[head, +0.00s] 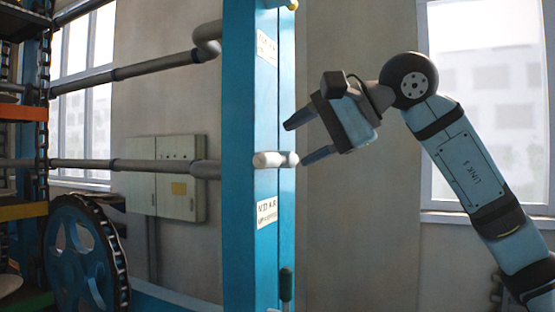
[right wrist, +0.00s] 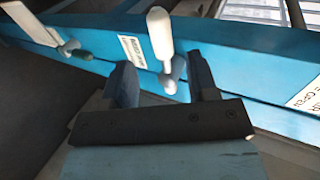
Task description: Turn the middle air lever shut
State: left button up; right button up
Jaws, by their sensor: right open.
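The middle air lever (head: 267,159) is a pale handle on a grey pivot on the blue post (head: 238,200). In the head view it lies sideways across the post, pointing left. In the right wrist view the lever's white handle (right wrist: 160,35) rises beyond the fingers, with its pivot between them. My right gripper (head: 303,140) is open and empty, just right of the lever. In the right wrist view its fingers (right wrist: 162,75) stand on either side of the pivot; I cannot tell whether they touch it. My left gripper is not in view.
Another lever (head: 286,285) with a dark handle stands upright lower on the post. A yellowish knob (head: 293,5) shows at the top. White labels (head: 267,213) sit on the post. Grey pipes (head: 150,165) and a blue wheel (head: 85,255) are left.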

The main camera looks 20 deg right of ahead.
jog(key=v, duration=0.6)
dwell(0.4)
